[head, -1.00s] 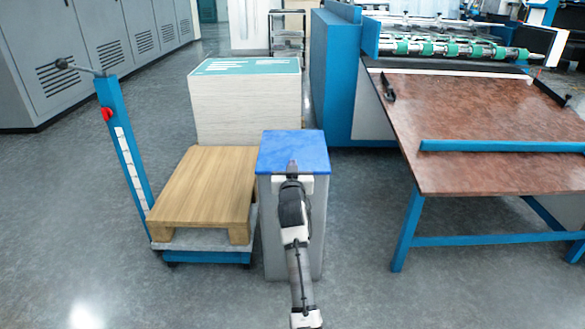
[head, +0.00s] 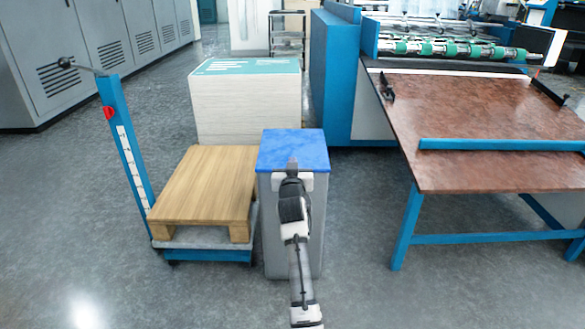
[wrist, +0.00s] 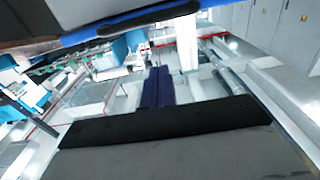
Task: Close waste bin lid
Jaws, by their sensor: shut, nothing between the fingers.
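The waste bin (head: 265,225) is a tall grey box standing on the floor at the middle of the head view. Its blue lid (head: 293,145) lies flat, or nearly so, across the top; I cannot tell whether a small gap is left under it. My gripper (head: 292,164) is shut and empty at the lid's near edge, in line with its middle. I cannot tell whether the fingertips touch the lid. My arm hides part of the bin's front. The wrist view is tilted and close up, with dark and blue edges I cannot place for certain.
A wooden pallet (head: 205,185) on a blue-posted cart stands close to the bin's left. A tall paper stack (head: 245,105) is behind the bin. A laminating machine with a brown table (head: 480,120) stands to the right. Floor (head: 360,210) between bin and table is clear.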

